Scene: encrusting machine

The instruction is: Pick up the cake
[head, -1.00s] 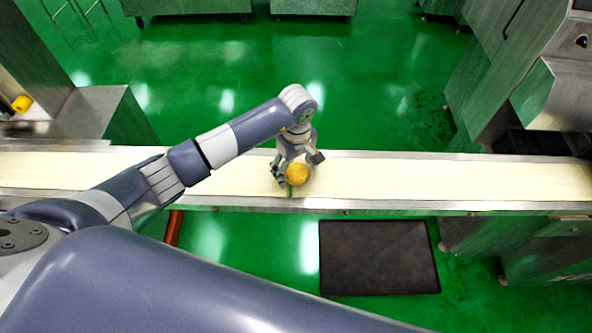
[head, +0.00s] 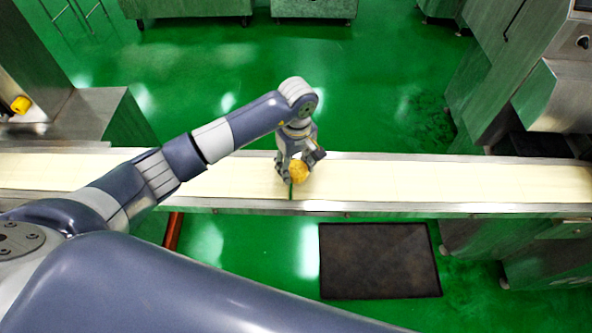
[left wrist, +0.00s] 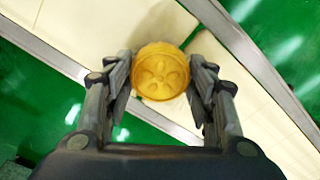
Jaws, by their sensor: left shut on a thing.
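The cake (head: 299,172) is a round golden piece over the conveyor belt in the head view. In the left wrist view the cake (left wrist: 160,70) shows a flower pattern on its face and sits between the two fingers. My left gripper (head: 296,176) is shut on the cake; its fingers lie on either side of it in the left wrist view (left wrist: 160,88). Whether the cake is clear of the belt is hard to tell. My right gripper is not in view.
The pale conveyor belt (head: 420,180) with metal rails runs across the view, otherwise empty. A dark mat (head: 380,260) lies on the green floor in front. Metal machines stand at the left (head: 90,115) and right (head: 555,95). Another yellow item (head: 20,105) is at the far left.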

